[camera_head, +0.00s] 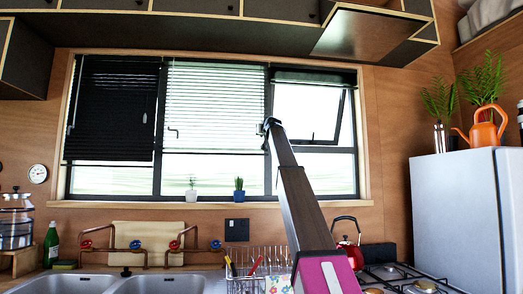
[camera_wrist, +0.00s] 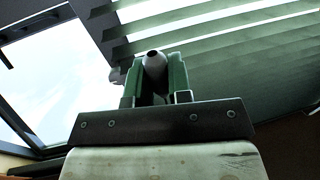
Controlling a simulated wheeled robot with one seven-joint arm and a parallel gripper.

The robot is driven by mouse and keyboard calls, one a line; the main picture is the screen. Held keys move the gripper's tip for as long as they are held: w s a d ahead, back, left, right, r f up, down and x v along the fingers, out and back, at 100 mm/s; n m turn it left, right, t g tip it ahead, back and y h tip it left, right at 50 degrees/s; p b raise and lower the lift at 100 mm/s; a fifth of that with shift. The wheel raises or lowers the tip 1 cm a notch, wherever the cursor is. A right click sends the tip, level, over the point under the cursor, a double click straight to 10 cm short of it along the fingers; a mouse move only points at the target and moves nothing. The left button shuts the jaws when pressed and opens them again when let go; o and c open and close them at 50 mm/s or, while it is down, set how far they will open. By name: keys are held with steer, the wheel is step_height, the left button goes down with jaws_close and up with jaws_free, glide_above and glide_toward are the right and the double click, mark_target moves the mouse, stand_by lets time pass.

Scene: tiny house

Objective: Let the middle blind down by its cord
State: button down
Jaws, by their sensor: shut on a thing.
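The middle blind (camera_head: 215,105) has pale slats and hangs over the upper part of the middle window; its bottom edge is above the sill with bare glass below. Its slats (camera_wrist: 220,50) fill the upper right of the wrist view. My gripper (camera_head: 267,126) is raised at the blind's lower right side. In the wrist view my gripper's green fingers (camera_wrist: 154,75) are shut on a small pale, rounded cord pull (camera_wrist: 154,58) with a dark end. The cord itself is too thin to make out.
A dark blind (camera_head: 112,110) covers most of the left window. The right blind (camera_head: 313,77) is gathered at the top above a tilted open pane. Two small potted plants (camera_head: 239,188) stand on the sill. Sink, dish rack (camera_head: 257,268), red kettle (camera_head: 349,250) and stove lie below.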

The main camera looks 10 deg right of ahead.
step_height(320, 180, up, 6)
steer(key=shift+f, duration=0.1)
stand_by(0.4)
steer(key=c, duration=1.1)
jaws_free()
steer(key=shift+s, duration=0.1)
steer(key=s, duration=0.3)
steer(key=s+d, duration=0.1)
steer(key=s, duration=0.3)
steer(key=s+d, duration=0.1)
steer(key=s, duration=0.2)
steer(key=shift+s, duration=0.2)
steer(key=shift+d, duration=0.1)
